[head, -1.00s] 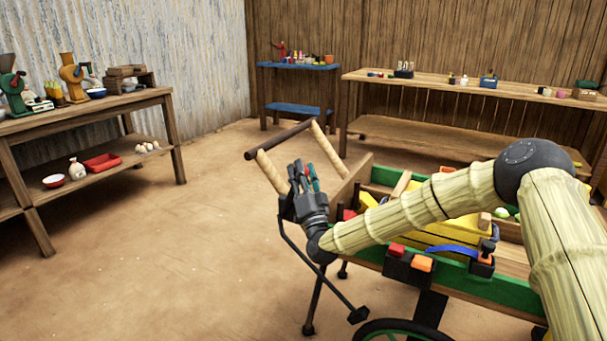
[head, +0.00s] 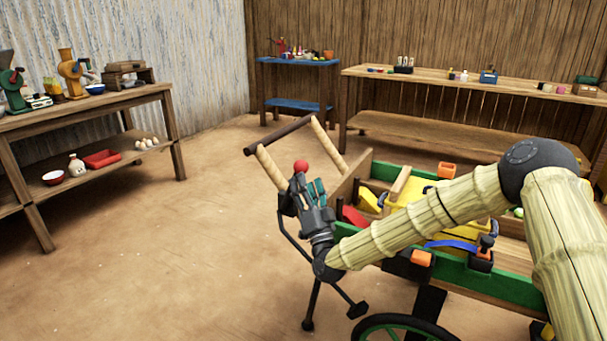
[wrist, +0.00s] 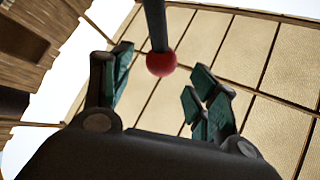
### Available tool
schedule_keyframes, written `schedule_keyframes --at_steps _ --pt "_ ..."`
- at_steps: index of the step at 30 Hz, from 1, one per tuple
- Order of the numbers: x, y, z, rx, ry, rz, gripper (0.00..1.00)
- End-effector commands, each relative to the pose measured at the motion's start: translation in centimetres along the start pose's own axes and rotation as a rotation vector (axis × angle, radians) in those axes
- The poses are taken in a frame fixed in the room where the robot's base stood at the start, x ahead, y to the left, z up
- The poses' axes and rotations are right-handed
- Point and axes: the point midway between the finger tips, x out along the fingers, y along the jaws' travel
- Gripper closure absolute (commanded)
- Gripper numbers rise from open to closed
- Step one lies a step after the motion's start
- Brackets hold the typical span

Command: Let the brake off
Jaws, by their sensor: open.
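A red ball knob (head: 301,166) shows just above my gripper's fingers in the head view, by the handle end of the cart. In the wrist view the red knob (wrist: 160,62) sits on the end of a dark rod (wrist: 154,25), in the gap between the fingers. My gripper (head: 308,191) is open, with its teal-padded fingers pointing up. In the wrist view the fingers of my gripper (wrist: 160,85) stand apart on both sides of the knob, and no contact with it is visible. The rod's lower part is hidden in the head view.
The green-sided cart (head: 490,284) holds yellow and orange things, partly hidden behind my arm. Its push bar (head: 279,136) rises beyond my gripper. A wooden table (head: 130,97) with grinders stands left; a long bench (head: 440,83) stands at the back. The floor at left is clear.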

Motion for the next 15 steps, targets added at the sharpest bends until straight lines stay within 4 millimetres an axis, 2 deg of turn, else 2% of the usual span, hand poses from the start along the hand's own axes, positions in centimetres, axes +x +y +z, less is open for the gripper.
schedule_keyframes --at_steps 6,9,15 --pt "-3.8 0.1 0.0 0.002 -0.001 0.002 0.41" --pt "-5.0 0.0 0.0 0.002 -0.001 0.001 0.41" --pt "-6.2 0.0 -0.1 0.000 0.001 0.001 0.41"
